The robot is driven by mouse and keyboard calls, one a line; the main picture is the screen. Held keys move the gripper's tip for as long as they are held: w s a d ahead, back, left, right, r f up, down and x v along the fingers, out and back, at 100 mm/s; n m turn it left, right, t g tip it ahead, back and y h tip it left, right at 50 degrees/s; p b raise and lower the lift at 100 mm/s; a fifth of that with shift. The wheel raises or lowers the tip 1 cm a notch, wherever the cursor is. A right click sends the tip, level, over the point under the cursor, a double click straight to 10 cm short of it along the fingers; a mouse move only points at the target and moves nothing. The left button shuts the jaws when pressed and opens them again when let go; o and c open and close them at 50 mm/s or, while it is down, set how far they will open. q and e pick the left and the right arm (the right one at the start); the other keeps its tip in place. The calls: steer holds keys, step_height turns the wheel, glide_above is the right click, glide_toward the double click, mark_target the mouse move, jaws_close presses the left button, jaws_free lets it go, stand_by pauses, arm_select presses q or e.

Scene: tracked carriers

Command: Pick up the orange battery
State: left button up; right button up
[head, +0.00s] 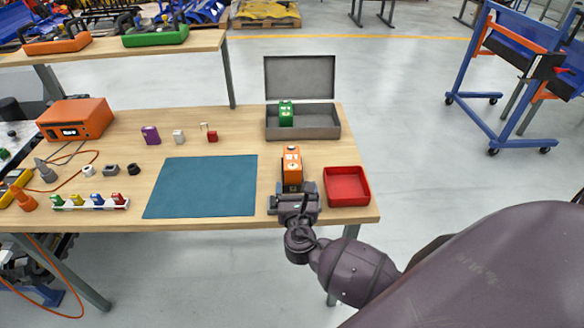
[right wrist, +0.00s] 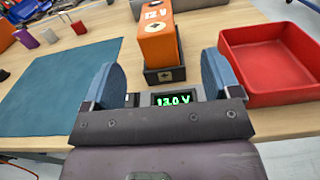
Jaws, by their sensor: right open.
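The orange battery (head: 292,163) stands upright on the wooden table, just right of the teal mat. My right gripper (head: 294,188) is at the near side of the battery, low over the table. In the right wrist view the gripper (right wrist: 160,80) is open, its two blue pads apart and the battery just beyond them, roughly centred. My left gripper is out of view.
A red tray (head: 347,202) stands close right of the gripper. A grey open case (head: 325,128) behind holds a green battery (head: 286,114). The teal mat (head: 202,187) is bare. Small blocks, tools and an orange device (head: 76,119) lie further left.

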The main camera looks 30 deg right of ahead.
mark_target(292, 161)
steer(key=x, duration=1)
steer(key=shift+w+r, duration=0.2)
steer(key=shift+w, duration=0.25)
jaws_close()
steer(key=shift+r, duration=0.15)
